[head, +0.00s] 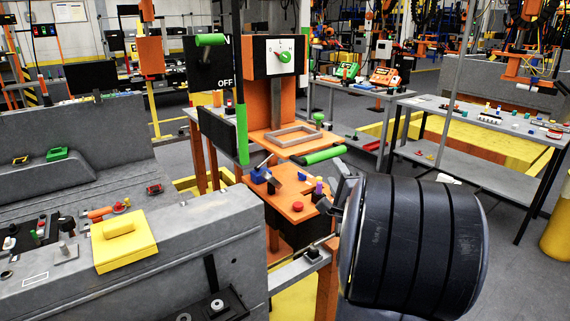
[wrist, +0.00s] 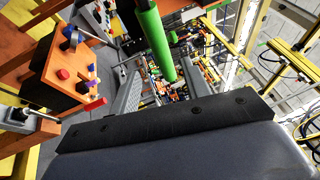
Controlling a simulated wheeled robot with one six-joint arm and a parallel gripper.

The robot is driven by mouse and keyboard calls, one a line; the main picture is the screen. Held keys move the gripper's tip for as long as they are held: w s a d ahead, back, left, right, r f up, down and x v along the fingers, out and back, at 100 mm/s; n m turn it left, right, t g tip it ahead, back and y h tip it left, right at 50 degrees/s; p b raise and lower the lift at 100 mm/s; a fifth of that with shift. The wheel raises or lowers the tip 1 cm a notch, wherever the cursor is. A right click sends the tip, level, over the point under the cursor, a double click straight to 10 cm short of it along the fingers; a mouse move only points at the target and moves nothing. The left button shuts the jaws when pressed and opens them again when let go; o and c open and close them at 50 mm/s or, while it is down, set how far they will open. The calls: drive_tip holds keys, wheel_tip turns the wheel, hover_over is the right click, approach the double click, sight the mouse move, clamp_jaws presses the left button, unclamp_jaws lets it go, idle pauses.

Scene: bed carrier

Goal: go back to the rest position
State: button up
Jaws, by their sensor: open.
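My gripper (head: 334,196) is partly visible in the head view, at the left end of my large black banded arm link. Its dark jaws are open, with nothing visible between them. It is near the right side of an orange box (head: 290,203) with small controls on top. In the wrist view, my dark grey body part with a black bolted strip fills the bottom. The orange box (wrist: 66,72) is at the left there, and a green bar (wrist: 155,40) crosses the upper middle.
An orange stand carries an OFF panel (head: 213,78), a dial (head: 278,57), a vertical green handle (head: 241,130) and a horizontal green handle (head: 324,156). A grey console (head: 200,225) with a yellow box (head: 123,242) stands left. A table (head: 480,120) stands at back right; floor shows before it.

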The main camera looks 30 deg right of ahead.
sight(323, 152)
drive_tip(key=p+x, duration=0.1)
drive_tip(key=x, duration=0.9)
drive_tip(key=shift+w+r, duration=0.1)
drive_tip(key=shift+w, duration=0.15)
drive_tip(key=shift+d+f, duration=0.1)
drive_tip(key=shift+f, duration=0.4)
